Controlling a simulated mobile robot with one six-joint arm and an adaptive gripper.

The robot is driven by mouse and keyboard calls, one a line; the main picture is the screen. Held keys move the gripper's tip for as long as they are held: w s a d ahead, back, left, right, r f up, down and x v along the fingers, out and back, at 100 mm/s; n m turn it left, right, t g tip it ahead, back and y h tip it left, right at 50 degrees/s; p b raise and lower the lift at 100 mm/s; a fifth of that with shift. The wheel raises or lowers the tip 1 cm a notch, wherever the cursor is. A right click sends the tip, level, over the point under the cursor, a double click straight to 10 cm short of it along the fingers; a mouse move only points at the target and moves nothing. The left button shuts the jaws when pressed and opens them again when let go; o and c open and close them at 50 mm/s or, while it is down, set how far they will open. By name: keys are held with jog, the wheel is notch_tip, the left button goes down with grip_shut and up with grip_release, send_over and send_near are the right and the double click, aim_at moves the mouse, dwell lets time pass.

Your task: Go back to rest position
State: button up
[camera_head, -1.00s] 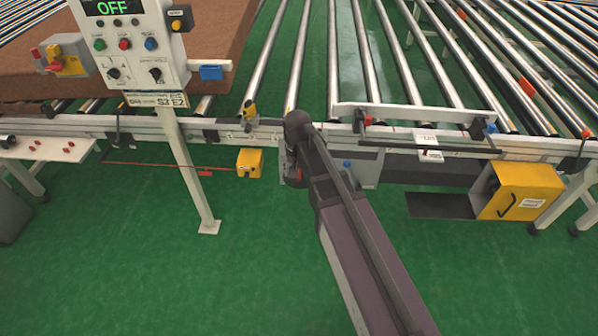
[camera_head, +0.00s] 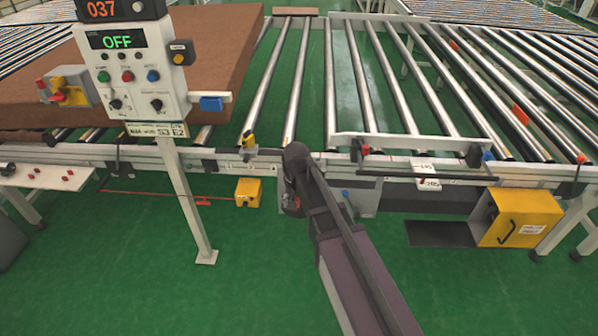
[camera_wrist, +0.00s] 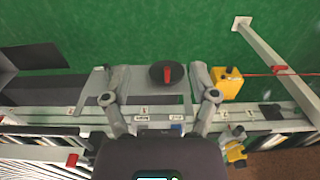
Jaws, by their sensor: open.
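My gripper (camera_wrist: 158,72) is open in the wrist view, its two fingers spread on either side of a black round knob with a red handle (camera_wrist: 167,75). The knob sits on a grey plate on the conveyor's side rail. No object is held between the fingers; whether they touch the knob's plate I cannot tell. In the head view my arm reaches from the bottom up to the rail, and the gripper itself is hidden there by the arm.
A control panel (camera_head: 136,66) on a post reads OFF. A brown mattress (camera_head: 222,45) lies on the rollers (camera_head: 370,85). A yellow box (camera_head: 248,192) hangs below the rail, also in the wrist view (camera_wrist: 226,85). A larger yellow box (camera_head: 520,217) is at right. Green floor in front is open.

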jog(key=s+d+r+p, duration=0.1)
jog(key=s+d, duration=0.4)
jog(key=d, duration=0.5)
jog(key=s+d+r+p, duration=0.2)
jog(key=s+d, duration=0.3)
jog(key=d, duration=0.5)
jog(key=shift+d, duration=0.25)
jog(key=shift+c, duration=1.1)
jog(key=shift+a, duration=0.15)
